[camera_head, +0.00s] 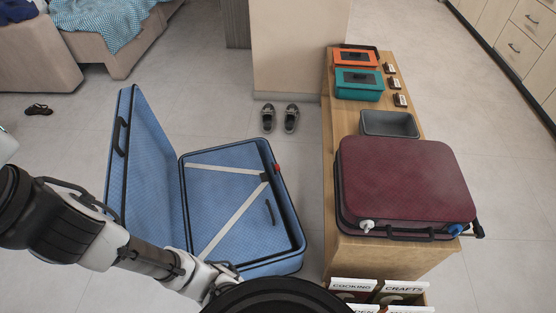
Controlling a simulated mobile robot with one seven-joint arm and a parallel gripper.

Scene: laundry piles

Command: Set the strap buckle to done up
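An open blue suitcase (291,222) lies on the floor, its lid (150,165) standing up at the left. Inside, an upper pale strap (225,169) and a lower pale strap (232,224) run across the blue lining and converge near the right side. A small dark strap buckle (265,178) sits where they converge; it is too small to tell whether its halves are joined. My arm reaches from the left edge to the bottom middle, in front of the suitcase. Its fingertips do not show; a black rounded shape covers the area beyond the wrist.
A wooden bench (337,130) at the right bears a closed maroon suitcase (405,180), a grey bin (389,124), a teal box (358,85) and an orange box (354,58). Labelled compartments (354,285) stand at the bottom. Shoes (290,118) lie behind the suitcase. Left floor is mostly clear.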

